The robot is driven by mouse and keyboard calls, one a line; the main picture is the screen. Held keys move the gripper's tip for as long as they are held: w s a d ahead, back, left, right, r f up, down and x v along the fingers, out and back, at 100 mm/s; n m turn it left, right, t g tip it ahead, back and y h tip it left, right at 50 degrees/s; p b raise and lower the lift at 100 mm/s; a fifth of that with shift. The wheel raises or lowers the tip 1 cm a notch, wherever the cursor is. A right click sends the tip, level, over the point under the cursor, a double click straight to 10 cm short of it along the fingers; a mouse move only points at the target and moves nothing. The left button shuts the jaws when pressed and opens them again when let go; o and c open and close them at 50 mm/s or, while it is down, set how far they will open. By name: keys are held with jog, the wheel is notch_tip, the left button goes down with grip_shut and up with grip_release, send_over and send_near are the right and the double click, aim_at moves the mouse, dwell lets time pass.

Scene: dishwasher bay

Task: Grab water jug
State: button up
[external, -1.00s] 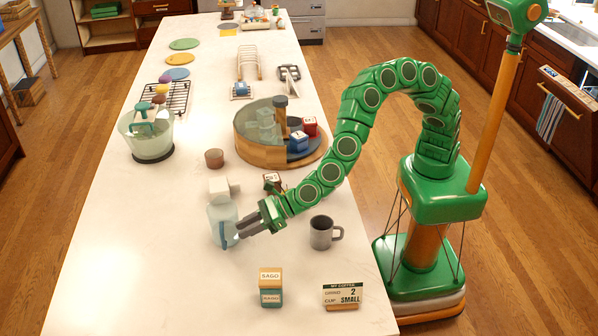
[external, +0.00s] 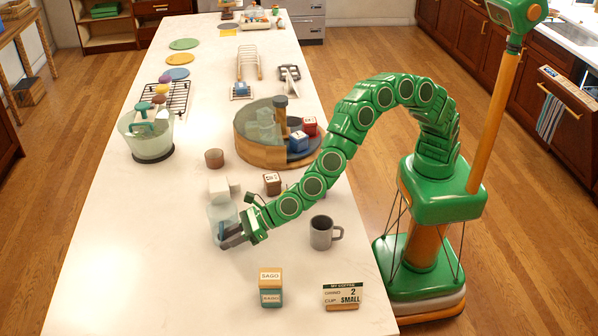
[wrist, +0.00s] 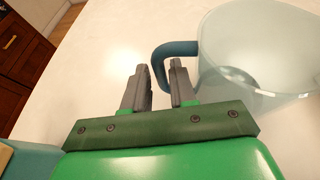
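The water jug (external: 220,212) is a clear, pale vessel with a blue handle, standing on the white counter. In the wrist view the jug (wrist: 260,55) fills the upper right, its blue handle (wrist: 160,60) pointing left. My gripper (wrist: 161,75) is open there. The handle's outer part lies between the two grey fingers, with the right finger on the jug side, in line with the handle's gap. I cannot tell whether either finger touches it. In the external view my gripper (external: 230,236) is low beside the jug's near side and partly covers it.
A grey mug (external: 321,233) stands right of my gripper, and a small brown box (external: 272,184) lies behind my arm. The counter left of the jug is clear.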

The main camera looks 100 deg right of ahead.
aim_at(222, 233)
jog(key=shift+w, duration=0.1)
grip_shut()
jog(key=shift+r, duration=0.15)
dwell(0.5)
jog(key=shift+r, duration=1.4)
jog(key=s+d+r, duration=0.5)
jog(key=s+r, duration=0.4)
jog(key=s, duration=0.3)
jog(key=shift+s+d+r, duration=0.2)
jog(key=shift+d+r, duration=0.1)
jog(key=shift+d, duration=0.05)
